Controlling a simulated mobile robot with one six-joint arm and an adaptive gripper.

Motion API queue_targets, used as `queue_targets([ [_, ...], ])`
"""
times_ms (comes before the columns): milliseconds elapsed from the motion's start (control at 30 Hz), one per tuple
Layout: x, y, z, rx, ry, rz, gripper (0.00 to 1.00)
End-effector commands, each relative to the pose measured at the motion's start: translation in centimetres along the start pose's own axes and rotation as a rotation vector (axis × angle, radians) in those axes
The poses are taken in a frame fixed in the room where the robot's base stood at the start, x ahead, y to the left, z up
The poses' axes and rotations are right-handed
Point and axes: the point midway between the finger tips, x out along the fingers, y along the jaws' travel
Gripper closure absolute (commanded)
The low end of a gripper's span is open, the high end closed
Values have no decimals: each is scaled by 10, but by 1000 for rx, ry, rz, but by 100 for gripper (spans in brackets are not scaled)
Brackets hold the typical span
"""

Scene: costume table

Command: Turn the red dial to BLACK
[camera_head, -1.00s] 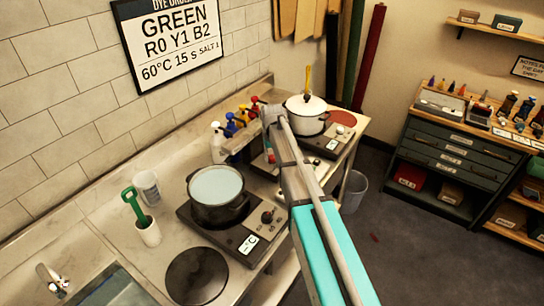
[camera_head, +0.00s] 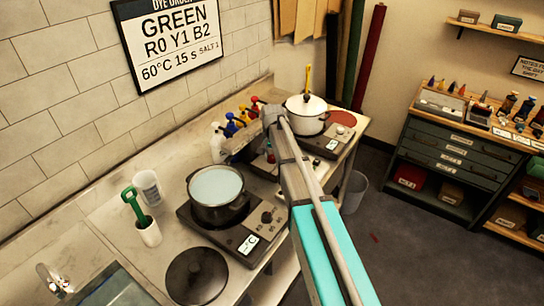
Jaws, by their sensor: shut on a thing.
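My gripper (camera_head: 236,152) is at the row of pump bottles on the counter, pointing left and down from the end of my arm. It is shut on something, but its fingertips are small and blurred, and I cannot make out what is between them. I cannot pick out the red dial or any BLACK mark; my gripper and arm cover part of that area. A red-topped bottle (camera_head: 255,103) stands just behind my gripper. A white pump bottle (camera_head: 217,143) stands to its left.
A dark pot (camera_head: 216,195) of pale liquid sits on the near hotplate (camera_head: 247,243), with a black lid (camera_head: 196,275) in front. A cup (camera_head: 147,230) holds a green-handled tool.

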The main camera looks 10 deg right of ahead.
Motion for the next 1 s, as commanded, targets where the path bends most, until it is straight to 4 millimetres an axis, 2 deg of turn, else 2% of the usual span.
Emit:
queue_targets([
  [333, 0, 0, 1, 195, -1, 0, 100],
  [900, 0, 0, 1, 233, -2, 0, 100],
  [933, 0, 0, 1, 233, -2, 0, 50],
  [1000, 0, 0, 1, 233, -1, 0, 37],
])
